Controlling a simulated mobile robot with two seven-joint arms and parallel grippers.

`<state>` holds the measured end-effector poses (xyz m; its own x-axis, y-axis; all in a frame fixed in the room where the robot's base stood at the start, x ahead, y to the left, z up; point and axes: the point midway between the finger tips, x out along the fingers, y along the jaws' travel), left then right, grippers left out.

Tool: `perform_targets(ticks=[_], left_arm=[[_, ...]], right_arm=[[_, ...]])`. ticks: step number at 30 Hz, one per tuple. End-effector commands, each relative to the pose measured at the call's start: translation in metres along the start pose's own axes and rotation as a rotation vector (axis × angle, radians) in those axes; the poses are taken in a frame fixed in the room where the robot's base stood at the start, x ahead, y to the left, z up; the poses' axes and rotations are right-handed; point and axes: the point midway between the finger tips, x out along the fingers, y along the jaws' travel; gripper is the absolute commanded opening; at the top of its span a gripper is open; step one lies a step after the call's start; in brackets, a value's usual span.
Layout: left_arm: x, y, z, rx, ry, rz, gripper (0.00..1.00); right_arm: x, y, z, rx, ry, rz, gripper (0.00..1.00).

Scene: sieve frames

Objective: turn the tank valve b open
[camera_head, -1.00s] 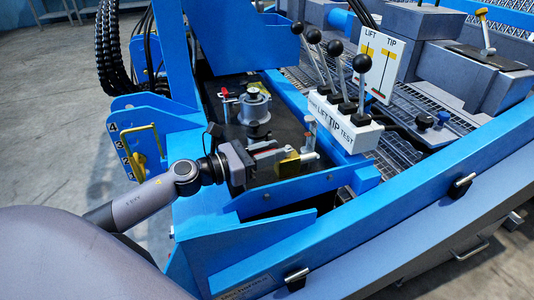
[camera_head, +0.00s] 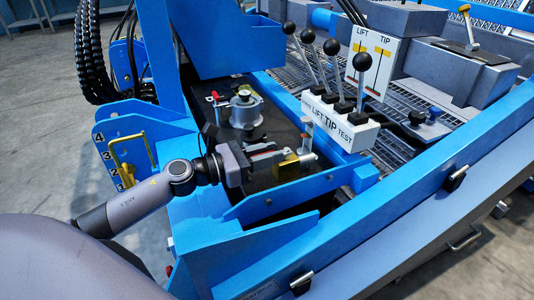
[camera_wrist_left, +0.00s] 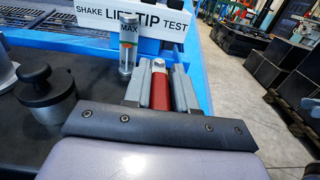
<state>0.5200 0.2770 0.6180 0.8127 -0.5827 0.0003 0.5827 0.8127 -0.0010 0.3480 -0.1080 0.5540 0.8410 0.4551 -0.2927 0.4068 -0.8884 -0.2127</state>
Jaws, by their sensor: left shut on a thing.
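In the left wrist view a red handle (camera_wrist_left: 160,90) with a pale metal end lies between the two fingers of my left gripper (camera_wrist_left: 161,88). The fingers are shut on it. No label shows on it, so I cannot tell by lettering that it is tank valve b. In the head view my left gripper (camera_head: 284,154) reaches in from the left, low over the black tank top, and its fingers largely hide the handle. A second small red handle (camera_head: 215,97) stands farther back, beside the grey filler cap. My right gripper is not in view.
A grey filler cap (camera_head: 246,108) stands behind the gripper. A yellow block (camera_head: 288,168) is close by the fingers. A clear sight tube (camera_wrist_left: 129,45) marked MAX stands just beyond. The white lever block (camera_head: 340,122) is to the right. Blue frame walls (camera_head: 285,198) border the front.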

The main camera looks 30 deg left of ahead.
Motion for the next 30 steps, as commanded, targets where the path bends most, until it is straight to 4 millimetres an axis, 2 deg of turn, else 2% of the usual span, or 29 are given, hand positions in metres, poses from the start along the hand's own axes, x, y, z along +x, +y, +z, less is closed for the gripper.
perform_targets(ticks=[7,8,9,10,22,30], left_arm=[[0.000,0.001,0.000,0.002,0.001,-0.001,0.00],[0.000,0.001,0.000,0.002,0.001,0.000,0.29],[0.000,0.001,0.000,0.002,0.001,0.000,0.42],[0.000,0.001,0.000,0.002,0.001,0.000,0.47],[-0.004,0.000,0.000,0.001,0.001,0.001,0.47],[-0.033,0.000,-0.001,-0.001,0.003,0.000,0.47]], right_arm=[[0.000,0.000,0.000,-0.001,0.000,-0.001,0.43],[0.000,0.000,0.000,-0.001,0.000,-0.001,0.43],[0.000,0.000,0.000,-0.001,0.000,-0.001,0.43],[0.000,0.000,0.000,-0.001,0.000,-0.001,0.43],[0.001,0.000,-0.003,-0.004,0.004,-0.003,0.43],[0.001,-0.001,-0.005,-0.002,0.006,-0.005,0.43]])
